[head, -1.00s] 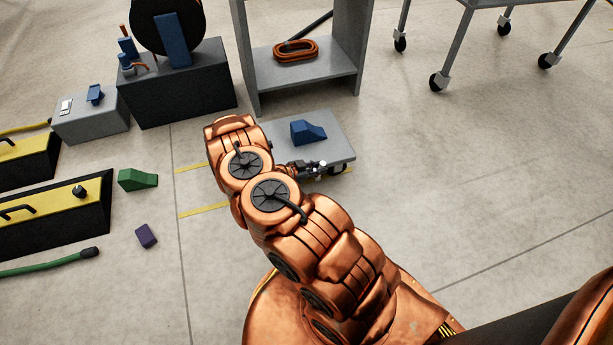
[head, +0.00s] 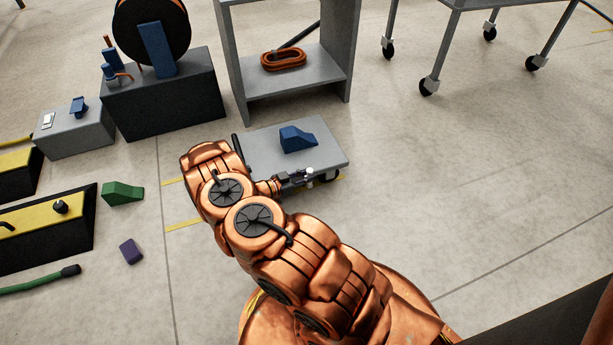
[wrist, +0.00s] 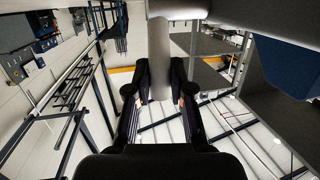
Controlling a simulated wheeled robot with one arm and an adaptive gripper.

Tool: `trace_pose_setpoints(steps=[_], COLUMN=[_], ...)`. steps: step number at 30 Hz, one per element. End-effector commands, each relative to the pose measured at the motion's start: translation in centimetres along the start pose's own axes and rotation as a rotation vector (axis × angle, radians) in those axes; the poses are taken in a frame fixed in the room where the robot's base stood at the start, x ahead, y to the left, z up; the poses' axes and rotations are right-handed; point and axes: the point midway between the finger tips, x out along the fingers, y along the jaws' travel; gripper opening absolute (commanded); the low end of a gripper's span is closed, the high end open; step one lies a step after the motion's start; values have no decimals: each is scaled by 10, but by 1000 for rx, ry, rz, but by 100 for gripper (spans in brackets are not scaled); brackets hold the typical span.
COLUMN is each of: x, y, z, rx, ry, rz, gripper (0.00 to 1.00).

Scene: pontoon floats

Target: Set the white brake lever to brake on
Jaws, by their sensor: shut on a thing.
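The low grey cart (head: 255,150) stands on the floor just beyond my arm, with a blue wedge on its deck. The white brake lever (head: 309,170) shows as a small pale piece at the cart's near edge. In the wrist view the lever (wrist: 160,45) is a pale rounded bar standing upright between my two dark fingers. My gripper (head: 292,181) is at the cart's near side, partly hidden by my arm. In the wrist view my gripper (wrist: 160,88) is shut on the lever. Any brake marking is not visible.
The blue wedge (head: 297,139) is close above the gripper. A grey shelf (head: 290,85) with an orange coil stands behind the cart. A dark box (head: 160,95) with a reel is to the left.

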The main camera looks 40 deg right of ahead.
Motion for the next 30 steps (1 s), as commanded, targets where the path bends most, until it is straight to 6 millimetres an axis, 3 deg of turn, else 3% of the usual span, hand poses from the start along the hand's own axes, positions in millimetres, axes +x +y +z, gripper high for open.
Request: trace_pose_setpoints(steps=[2, 3, 10, 22, 30], x=[1, 1, 0, -7, -52], y=[3, 3, 1, -1, -1], z=[2, 2, 1, 0, 0], rx=[-3, -3, -1, 0, 1], ry=[-2, -2, -2, -1, 0], rz=[6, 5, 2, -2, -4], gripper=[0, 25, 48, 48, 48])
